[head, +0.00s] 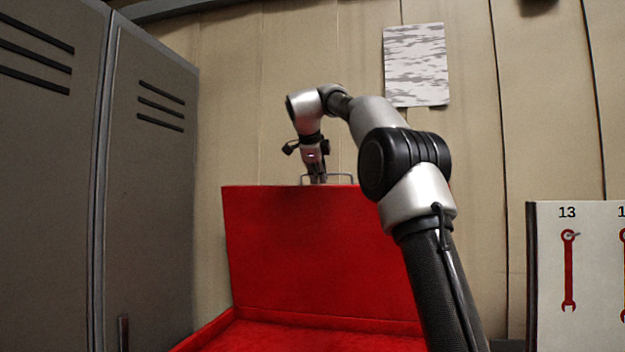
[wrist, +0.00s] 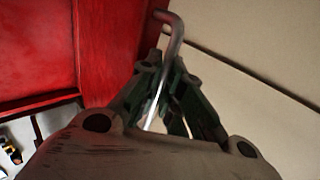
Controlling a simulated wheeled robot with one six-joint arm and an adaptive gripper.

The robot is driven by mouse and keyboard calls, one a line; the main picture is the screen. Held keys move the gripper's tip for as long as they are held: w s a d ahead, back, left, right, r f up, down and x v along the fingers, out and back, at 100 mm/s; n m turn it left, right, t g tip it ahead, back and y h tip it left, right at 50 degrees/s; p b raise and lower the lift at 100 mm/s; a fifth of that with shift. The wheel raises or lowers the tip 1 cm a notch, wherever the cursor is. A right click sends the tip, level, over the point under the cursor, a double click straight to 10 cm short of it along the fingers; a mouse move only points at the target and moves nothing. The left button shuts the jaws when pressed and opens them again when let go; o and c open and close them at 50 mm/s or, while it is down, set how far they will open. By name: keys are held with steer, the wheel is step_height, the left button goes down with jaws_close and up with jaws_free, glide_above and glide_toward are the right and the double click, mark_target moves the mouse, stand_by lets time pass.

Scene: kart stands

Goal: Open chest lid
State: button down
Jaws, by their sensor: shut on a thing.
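The red chest lid (head: 310,250) stands raised, close to upright, in the head view, with its inner face toward me. The red chest's rim (head: 207,330) shows below it at the bottom. A metal handle (head: 343,176) sticks up past the lid's top edge. My gripper (head: 317,178) is at that handle, shut on it. In the wrist view the bent metal handle (wrist: 172,35) runs down between the fingers of my gripper (wrist: 160,75), and the red lid (wrist: 105,45) is to the left. The fingertips are small and partly hidden in the head view.
Grey lockers (head: 150,200) stand close on the left. A beige panelled wall (head: 260,110) is behind the lid, with a patterned sheet (head: 416,65) on it. A board with wrench pictures (head: 580,280) is at the right.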

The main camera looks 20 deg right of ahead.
steer(key=shift+w+d, duration=0.2)
steer(key=shift+f, duration=0.1)
steer(key=c, duration=1.6)
jaws_free()
steer(key=shift+o, duration=0.2)
steer(key=v, duration=1.2)
steer(key=shift+w, duration=0.1)
